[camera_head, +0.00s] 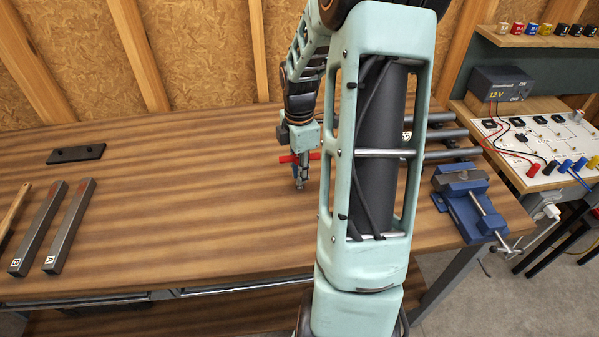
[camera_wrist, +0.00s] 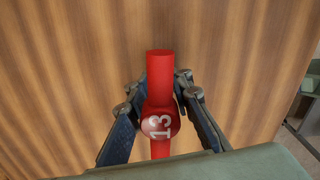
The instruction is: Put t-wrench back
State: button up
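The t-wrench (camera_wrist: 160,70) has a red crossbar and a round red hub marked 13. In the wrist view it lies between the two fingers of my gripper (camera_wrist: 160,92), which close in on it from both sides. Its shaft is hidden beneath the hub. In the head view the red bar (camera_head: 314,155) sticks out on both sides of my gripper (camera_head: 300,186), which points down over the middle of the wooden bench. I cannot tell the exact gap to the bench top. A black plate with holes (camera_head: 75,153) lies at the back left of the bench.
Two grey metal bars (camera_head: 38,230) (camera_head: 70,227) with letter labels lie at the left, beside a wooden handle (camera_head: 14,215). A blue vise (camera_head: 468,200) and dark round rods (camera_head: 450,154) are at the right. The bench (camera_head: 200,215) between is clear.

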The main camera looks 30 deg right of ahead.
jog(key=o, duration=0.4)
jog(key=shift+c, duration=0.2)
notch_tip(320, 180, up, 12)
jog(key=shift+r, duration=0.15)
dwell(0.6)
